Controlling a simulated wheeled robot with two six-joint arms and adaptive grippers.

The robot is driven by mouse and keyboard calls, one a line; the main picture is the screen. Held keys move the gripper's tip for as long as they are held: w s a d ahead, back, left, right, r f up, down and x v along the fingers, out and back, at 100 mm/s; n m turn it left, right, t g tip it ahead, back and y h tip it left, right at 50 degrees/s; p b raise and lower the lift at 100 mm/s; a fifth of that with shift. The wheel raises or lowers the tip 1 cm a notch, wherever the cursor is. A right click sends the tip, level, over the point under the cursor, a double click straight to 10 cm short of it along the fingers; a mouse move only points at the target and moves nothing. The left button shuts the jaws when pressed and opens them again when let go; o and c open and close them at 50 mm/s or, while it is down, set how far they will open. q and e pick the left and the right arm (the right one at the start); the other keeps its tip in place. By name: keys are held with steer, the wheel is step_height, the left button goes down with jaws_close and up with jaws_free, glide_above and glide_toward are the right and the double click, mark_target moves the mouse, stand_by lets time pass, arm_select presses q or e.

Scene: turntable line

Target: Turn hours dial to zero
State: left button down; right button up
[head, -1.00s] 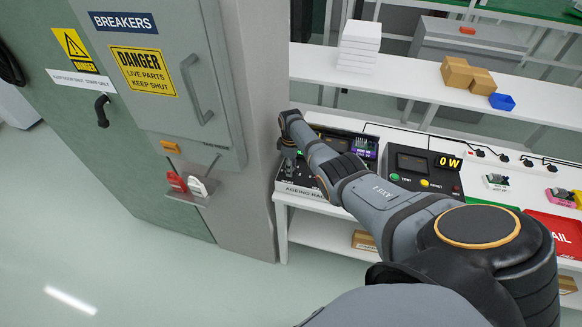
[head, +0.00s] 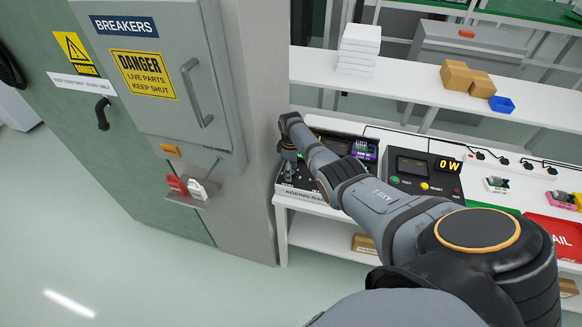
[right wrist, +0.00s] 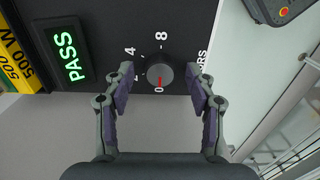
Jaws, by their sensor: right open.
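The hours dial (right wrist: 160,72) is a dark round knob on a black panel in the right wrist view. Its red pointer points down in the picture, at the printed 0; 4 and 8 are printed around it. My right gripper (right wrist: 160,76) is open, with one finger on each side of the dial and a gap showing on both sides. In the head view, my right gripper (head: 289,168) is small and points down at the ageing rack (head: 297,192). There my arm hides the dial. My left gripper is in neither view.
A green PASS display (right wrist: 69,56) is beside the dial. A tester box (head: 428,177) showing "0 W" stands right of the rack on the white bench. The grey breaker cabinet (head: 160,85) is at the left. A shelf (head: 410,88) with boxes runs behind.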

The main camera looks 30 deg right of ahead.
step_height(320, 180, up, 12)
stand_by(0.4)
steer(key=shift+f, duration=0.15)
